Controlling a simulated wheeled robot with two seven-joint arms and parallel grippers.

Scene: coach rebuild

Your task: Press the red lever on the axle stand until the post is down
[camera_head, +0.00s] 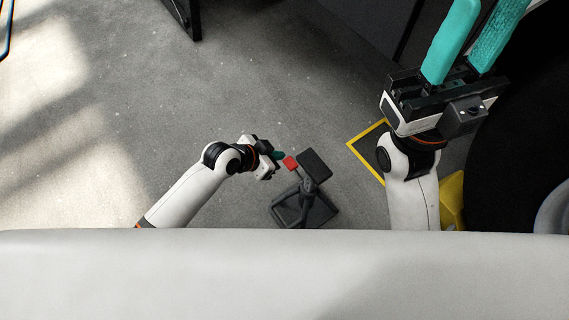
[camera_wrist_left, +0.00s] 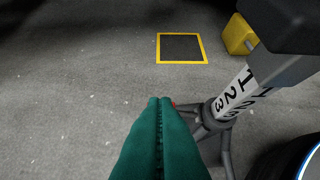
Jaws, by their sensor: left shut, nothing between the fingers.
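The dark axle stand (camera_head: 303,210) stands on the floor in the middle of the head view, with a flat black pad (camera_head: 314,165) on top of its post. In the left wrist view, a white strip with numbers (camera_wrist_left: 240,94) shows on the raised post. The red lever (camera_head: 290,163) sticks out to the left of the stand. My left gripper (camera_head: 279,155) is shut and empty, its teal tips right at the lever; I cannot tell whether they touch. In the left wrist view the fingers hide most of the lever (camera_wrist_left: 173,104). My right gripper (camera_head: 490,10) is open and empty, away from the stand.
A yellow-edged dark square (camera_head: 353,143) is marked on the floor beyond the stand. A yellow block (camera_head: 453,196) stands at the right, beside a large black round thing (camera_head: 520,140). The floor (camera_head: 110,110) to the left is clear.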

